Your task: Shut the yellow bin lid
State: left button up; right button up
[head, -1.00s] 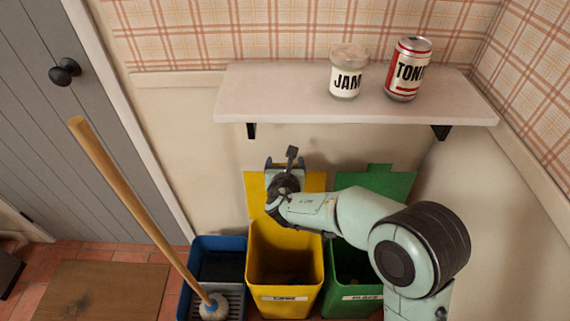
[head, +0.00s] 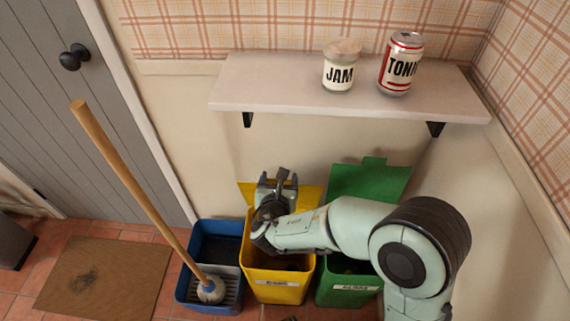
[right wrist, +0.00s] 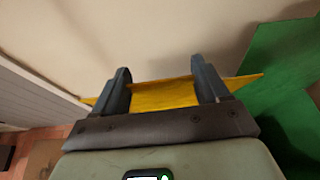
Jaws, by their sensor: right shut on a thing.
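The yellow bin (head: 275,295) stands on the floor, with its dark inside partly showing below my right arm. Its yellow lid (head: 311,195) is raised at the back, by the wall. My right gripper (head: 278,178) is at the middle of the lid and shut on it. In the right wrist view, the yellow lid (right wrist: 165,94) runs between the two fingers of the right gripper (right wrist: 163,85) and sticks out on both sides. My forearm hides part of the lid and the bin's opening. My left gripper is not in view.
A green bin with a raised green lid (head: 370,181) stands to the right, partly behind my arm. A blue bucket (head: 218,233) with a mop (head: 130,175) stands to the left. Above, a shelf (head: 285,88) holds a jam jar (head: 340,76) and a tonic can (head: 400,70).

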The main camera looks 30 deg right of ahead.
jog(key=s+a+f, duration=0.2)
jog(key=s, duration=0.1)
jog(key=s+a+f+b, duration=0.1)
jog(key=s, duration=0.1)
jog(key=shift+s, duration=0.1)
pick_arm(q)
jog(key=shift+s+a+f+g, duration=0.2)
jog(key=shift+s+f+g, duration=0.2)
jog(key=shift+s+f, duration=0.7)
pick_arm(e)
jog(key=shift+s+a+f, duration=0.3)
jog(key=shift+s+a, duration=0.1)
jog(key=shift+s, duration=0.15)
jog(key=o, duration=1.5)
jog(key=shift+r, duration=0.1)
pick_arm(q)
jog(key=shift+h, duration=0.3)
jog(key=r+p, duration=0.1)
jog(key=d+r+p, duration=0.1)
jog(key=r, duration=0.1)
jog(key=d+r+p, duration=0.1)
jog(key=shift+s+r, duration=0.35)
pick_arm(e)
jog(key=v, duration=1.3)
jog(key=shift+s+a, duration=0.1)
